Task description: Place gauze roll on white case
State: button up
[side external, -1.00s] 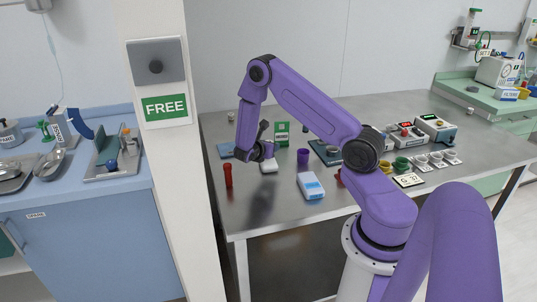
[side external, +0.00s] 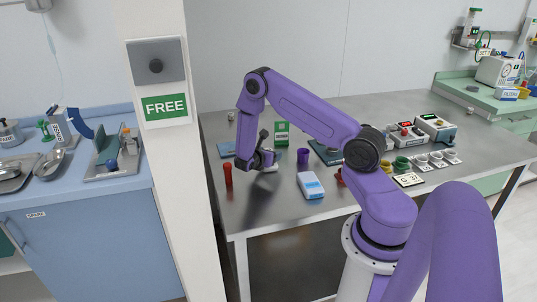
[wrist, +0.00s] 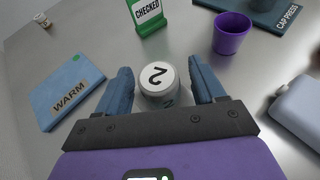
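A short white cylinder with a "2" on top (wrist: 157,77), which looks like the gauze roll, stands upright on the metal table. In the side view its white side (side external: 271,169) shows low beside my gripper, partly hidden. My gripper (wrist: 160,70) is open, with one blue finger on each side of the roll and small gaps visible. In the side view my gripper (side external: 264,162) is down close to the table.
A purple cup (wrist: 231,33) and a green "CHECKED" sign (wrist: 148,14) stand behind the roll. A blue "WARM" pad (wrist: 71,89) lies to the left. A red bottle (side external: 228,176) stands left of my gripper. The table front is clear.

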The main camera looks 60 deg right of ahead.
jog(key=shift+r, duration=0.1)
jog(key=shift+a+r, duration=0.15)
jog(key=shift+a, duration=0.1)
jog(key=v, duration=1.1)
jog(key=shift+a, duration=0.25)
jog(key=shift+r, duration=0.1)
